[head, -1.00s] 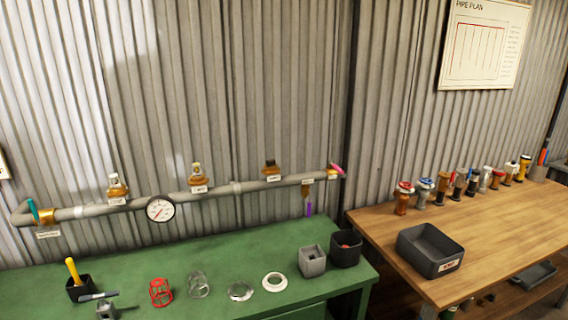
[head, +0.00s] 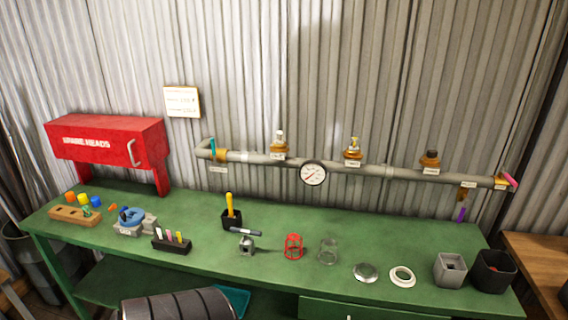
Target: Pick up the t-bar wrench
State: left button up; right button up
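What looks like the t-bar wrench is a dark bar with a pale end (head: 246,231), lying across the top of a small grey block-like holder (head: 247,245) on the green workbench (head: 200,262). Its shaft is hidden, so I cannot be sure of its shape. Just behind it, a black cup (head: 231,221) holds a tool with a yellow handle (head: 230,204). Neither of my grippers is in view.
A red wire cage (head: 293,247), a clear cage (head: 328,252) and rings stand to the right. A black rack (head: 172,246) stands to the left, near a blue-topped device (head: 130,220). A red cabinet (head: 105,142) stands behind. A pipe with a gauge (head: 313,173) runs along the wall.

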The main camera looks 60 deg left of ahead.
aim_at(247, 243)
jog(key=u, duration=2.25)
